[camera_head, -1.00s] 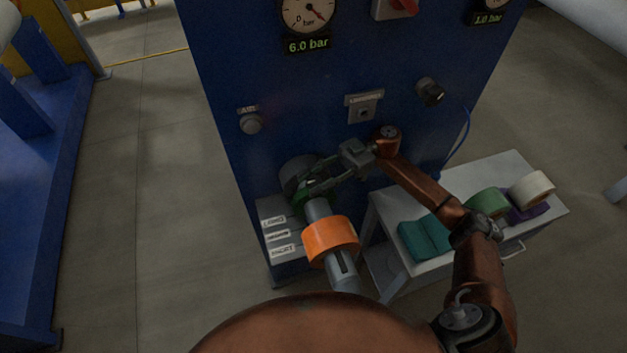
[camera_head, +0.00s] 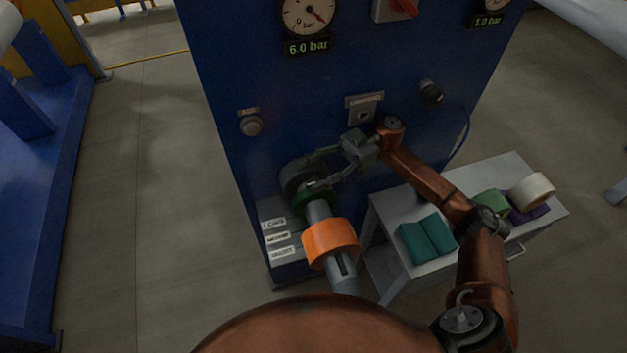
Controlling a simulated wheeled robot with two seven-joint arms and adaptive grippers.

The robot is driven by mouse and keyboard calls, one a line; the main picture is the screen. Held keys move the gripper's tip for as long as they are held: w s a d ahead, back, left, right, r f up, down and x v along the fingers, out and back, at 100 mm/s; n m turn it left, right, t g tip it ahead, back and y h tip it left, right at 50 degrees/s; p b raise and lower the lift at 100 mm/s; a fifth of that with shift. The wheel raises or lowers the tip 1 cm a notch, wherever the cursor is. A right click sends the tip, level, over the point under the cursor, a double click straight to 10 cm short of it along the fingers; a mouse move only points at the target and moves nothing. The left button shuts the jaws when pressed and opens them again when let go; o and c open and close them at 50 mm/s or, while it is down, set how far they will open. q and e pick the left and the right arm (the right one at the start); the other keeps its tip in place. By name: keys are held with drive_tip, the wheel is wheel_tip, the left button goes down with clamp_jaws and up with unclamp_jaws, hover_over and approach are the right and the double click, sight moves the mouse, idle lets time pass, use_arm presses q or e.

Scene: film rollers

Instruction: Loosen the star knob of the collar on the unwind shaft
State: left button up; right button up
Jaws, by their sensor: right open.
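The unwind shaft (camera_head: 341,268) is a grey bar that comes out of the blue machine panel toward me. A thick orange ring (camera_head: 330,242) sits around its middle. A green ring-shaped part (camera_head: 316,194) sits further back, in front of a dark round hub (camera_head: 293,181); it may be the collar. I cannot make out the star knob; it is too small or hidden by the fingers. My right gripper (camera_head: 322,168) is open just above and right of the green part, its fingers spread toward the hub; I cannot tell whether they touch. My left gripper is not in view.
Labels (camera_head: 279,238) sit left of the shaft. The panel carries a gauge (camera_head: 307,14) and knobs.

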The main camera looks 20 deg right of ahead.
sight(313, 183)
wheel_tip(313, 183, up, 6)
drive_tip(key=shift+f, duration=0.2)
idle(0.4)
